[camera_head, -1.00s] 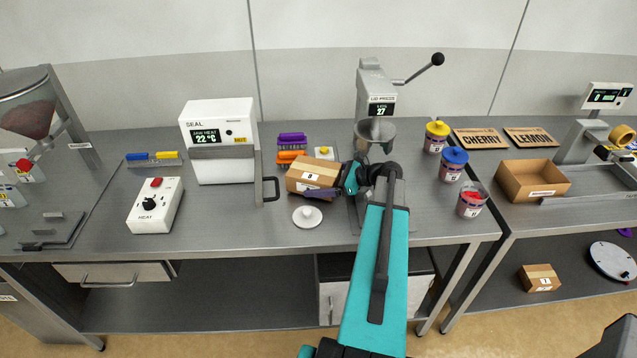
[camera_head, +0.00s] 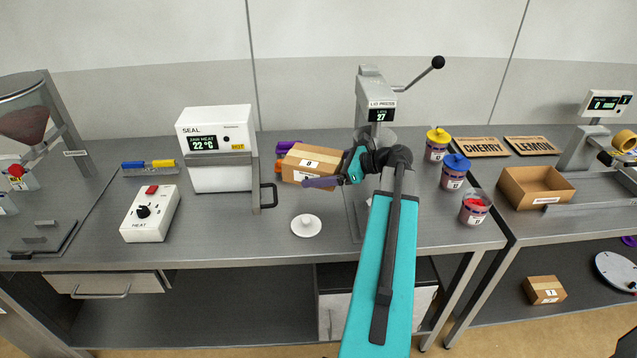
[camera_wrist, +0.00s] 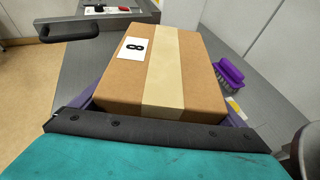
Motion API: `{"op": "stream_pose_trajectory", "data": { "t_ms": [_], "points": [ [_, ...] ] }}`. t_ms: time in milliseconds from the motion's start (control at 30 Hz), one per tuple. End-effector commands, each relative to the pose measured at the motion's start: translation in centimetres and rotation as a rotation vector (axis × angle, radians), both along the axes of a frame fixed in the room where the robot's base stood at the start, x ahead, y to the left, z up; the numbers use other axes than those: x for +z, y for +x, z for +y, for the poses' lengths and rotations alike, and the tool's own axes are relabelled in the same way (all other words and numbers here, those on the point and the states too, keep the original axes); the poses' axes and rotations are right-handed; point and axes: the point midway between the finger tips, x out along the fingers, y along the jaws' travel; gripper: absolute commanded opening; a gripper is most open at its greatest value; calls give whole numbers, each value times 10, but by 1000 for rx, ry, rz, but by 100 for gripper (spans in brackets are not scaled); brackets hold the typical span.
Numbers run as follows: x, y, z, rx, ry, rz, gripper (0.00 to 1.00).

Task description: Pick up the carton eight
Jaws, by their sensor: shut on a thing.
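The carton eight (camera_head: 313,160) is a brown box with a tan tape strip and a white label. In the wrist view the carton (camera_wrist: 190,88) fills the middle, its label showing an 8. My gripper (camera_head: 325,183) is shut on it, with a purple finger along its near side. In the head view the carton appears raised above the steel table, right of the white seal machine. In the wrist view a dark bar of my gripper (camera_wrist: 160,135) crosses in front of the carton's near face.
The seal machine (camera_head: 216,150) with its handle (camera_head: 270,194) stands just left of the carton. A white round lid (camera_head: 306,225) lies in front. The lot press (camera_head: 377,105) stands behind my arm. Brushes (camera_head: 288,147) are partly hidden behind the carton. Jars (camera_head: 455,170) stand to the right.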

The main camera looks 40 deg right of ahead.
Motion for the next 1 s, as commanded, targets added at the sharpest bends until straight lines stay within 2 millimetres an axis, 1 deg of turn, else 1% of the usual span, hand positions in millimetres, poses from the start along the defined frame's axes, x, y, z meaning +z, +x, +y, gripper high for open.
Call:
{"op": "stream_pose_trajectory", "data": {
  "t_ms": [100,200,400,600,1000],
  "points": [
    [15,0,0,0,-2,-3,47],
    [24,0,0,-1,0,-3,47],
    [37,0,0,-1,1,-2,47],
    [41,0,0,-1,1,-2,47],
    [41,0,0,-1,1,-2,47]
  ]
}}
